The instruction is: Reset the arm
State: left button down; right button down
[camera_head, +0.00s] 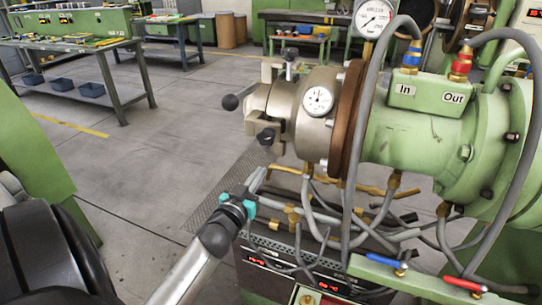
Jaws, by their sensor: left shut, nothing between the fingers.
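My left gripper (256,180) is near the middle of the view, at the end of my silver arm that comes up from the bottom. It has a dark wrist with teal parts, and its fingers are shut with nothing between them. It points up and away, below the metal head of the green extruder (412,142) in the picture. I cannot tell how far apart they are in depth. A large black rounded part of my own arm fills the lower left corner. My right gripper is not in view.
Grey hoses (375,230) hang below the extruder, right of my gripper. A round gauge (318,100) and black-knobbed handles (230,102) stick out on its head. A workbench (75,45) with blue bins stands at the far left. The grey floor (165,140) between is open.

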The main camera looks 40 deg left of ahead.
pick_arm(q)
jog(key=shift+v, duration=1)
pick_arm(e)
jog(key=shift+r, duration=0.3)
